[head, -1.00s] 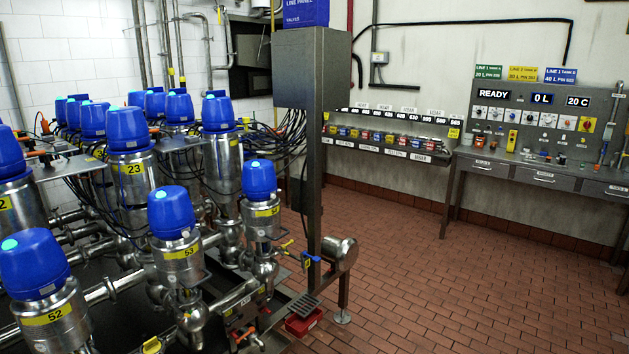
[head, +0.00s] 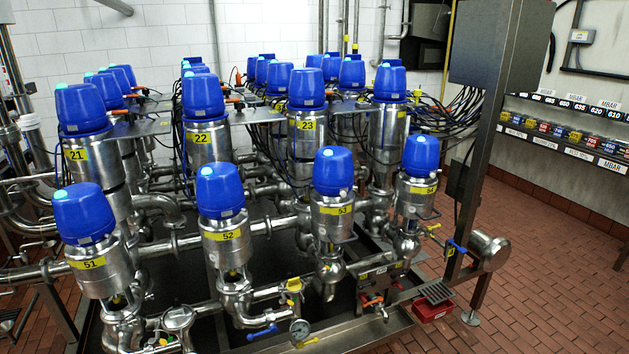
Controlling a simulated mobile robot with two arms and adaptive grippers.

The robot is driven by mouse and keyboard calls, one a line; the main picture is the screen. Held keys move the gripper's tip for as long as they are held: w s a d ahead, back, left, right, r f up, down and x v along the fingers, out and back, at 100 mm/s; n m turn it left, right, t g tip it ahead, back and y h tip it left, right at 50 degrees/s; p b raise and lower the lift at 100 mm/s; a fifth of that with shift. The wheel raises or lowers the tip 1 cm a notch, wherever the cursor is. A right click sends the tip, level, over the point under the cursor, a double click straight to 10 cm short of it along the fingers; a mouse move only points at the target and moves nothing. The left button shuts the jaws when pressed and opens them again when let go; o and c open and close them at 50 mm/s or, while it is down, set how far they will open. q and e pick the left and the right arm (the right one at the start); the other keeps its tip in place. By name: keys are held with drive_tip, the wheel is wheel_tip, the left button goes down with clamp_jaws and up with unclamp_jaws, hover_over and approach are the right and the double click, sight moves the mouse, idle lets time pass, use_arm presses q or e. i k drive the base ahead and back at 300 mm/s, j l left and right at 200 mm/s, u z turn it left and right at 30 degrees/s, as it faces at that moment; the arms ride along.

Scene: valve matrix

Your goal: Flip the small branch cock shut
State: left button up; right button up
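Several small cocks show low on the front of the valve matrix, and I cannot tell which is the small branch cock. One has a blue lever (head: 262,332) beside a round gauge (head: 300,329), below valve 52. Another blue lever (head: 457,246) is at the right, near the grey post. A small orange-red handle (head: 373,301) is below valve 54. The handles are too small to tell open from shut. Neither of my grippers is in view.
Blue-capped valves, such as valve 52 (head: 221,215) and valve 53 (head: 333,190), rise over the pipes. A grey post (head: 487,130) and a horizontal steel cylinder (head: 489,250) stand at the right. The tiled floor (head: 560,280) is clear at right.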

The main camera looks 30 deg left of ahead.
sight(273, 329)
drive_tip(key=u, duration=0.95)
